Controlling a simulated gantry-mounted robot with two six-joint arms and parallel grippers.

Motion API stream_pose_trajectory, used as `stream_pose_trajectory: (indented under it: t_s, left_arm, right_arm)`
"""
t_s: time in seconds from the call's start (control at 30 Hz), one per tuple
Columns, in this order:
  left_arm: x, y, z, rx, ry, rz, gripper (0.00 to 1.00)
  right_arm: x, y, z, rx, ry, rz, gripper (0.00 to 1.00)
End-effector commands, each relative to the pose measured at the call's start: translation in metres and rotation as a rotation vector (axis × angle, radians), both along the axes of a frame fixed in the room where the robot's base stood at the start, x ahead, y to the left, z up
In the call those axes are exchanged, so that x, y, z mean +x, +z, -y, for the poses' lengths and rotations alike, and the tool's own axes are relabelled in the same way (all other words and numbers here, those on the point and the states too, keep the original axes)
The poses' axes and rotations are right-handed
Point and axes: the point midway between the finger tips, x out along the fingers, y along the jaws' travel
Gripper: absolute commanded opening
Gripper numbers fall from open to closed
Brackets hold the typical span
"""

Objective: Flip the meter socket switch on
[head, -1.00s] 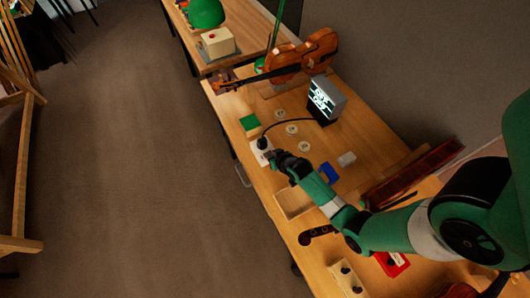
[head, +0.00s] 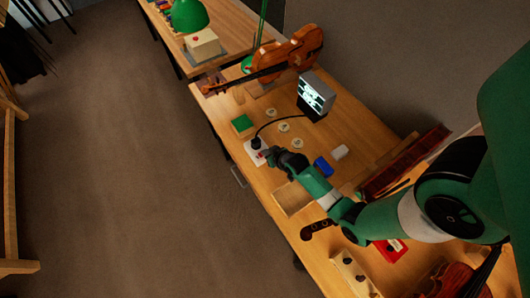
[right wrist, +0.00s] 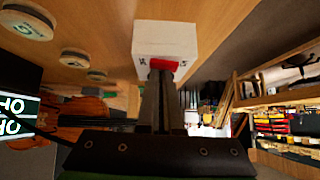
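The white meter socket (head: 253,156) sits near the front edge of the bench, with a black plug (head: 256,143) in it and a dark cable running to the meter (head: 315,97), whose screen is lit. In the right wrist view the socket (right wrist: 165,38) carries a red switch (right wrist: 170,65) with dark marks on either side. My right gripper (head: 268,154) is at the socket's right side. Its fingers (right wrist: 159,72) are together with nothing seen between them, and their tips are at the red switch, partly covering it. Whether they touch it I cannot tell. My left gripper is out of view.
Round pale discs (head: 284,127), a green block (head: 242,124) and a blue block (head: 322,167) lie around the socket. An open wooden tray (head: 291,199) is below my right forearm. The floor left of the bench is clear.

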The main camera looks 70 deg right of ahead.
Motion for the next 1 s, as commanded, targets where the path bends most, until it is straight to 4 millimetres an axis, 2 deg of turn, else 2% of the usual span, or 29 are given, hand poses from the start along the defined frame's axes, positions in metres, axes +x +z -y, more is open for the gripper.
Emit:
stream_pose_trajectory:
  t_s: [0.17, 0.37, 0.4, 0.7, 0.83, 1.0]
  left_arm:
    - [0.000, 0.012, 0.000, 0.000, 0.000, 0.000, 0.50]
    - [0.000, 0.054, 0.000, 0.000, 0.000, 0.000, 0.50]
    - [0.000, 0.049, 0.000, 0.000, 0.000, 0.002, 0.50]
    - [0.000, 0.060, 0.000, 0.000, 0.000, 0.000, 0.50]
    - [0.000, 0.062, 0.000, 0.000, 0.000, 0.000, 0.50]
    - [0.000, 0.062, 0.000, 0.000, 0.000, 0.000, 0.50]
  right_arm:
    - [0.000, 0.011, -0.001, 0.001, 0.002, -0.003, 0.00]
    - [0.002, 0.054, -0.001, 0.001, 0.010, -0.001, 0.00]
    - [-0.005, 0.052, -0.006, 0.002, 0.010, -0.002, 0.00]
    - [-0.045, 0.097, -0.032, 0.000, 0.008, 0.000, 0.00]
    - [-0.054, 0.107, -0.038, 0.000, 0.010, 0.000, 0.00]
    - [-0.057, 0.110, -0.040, 0.000, 0.010, 0.000, 0.00]
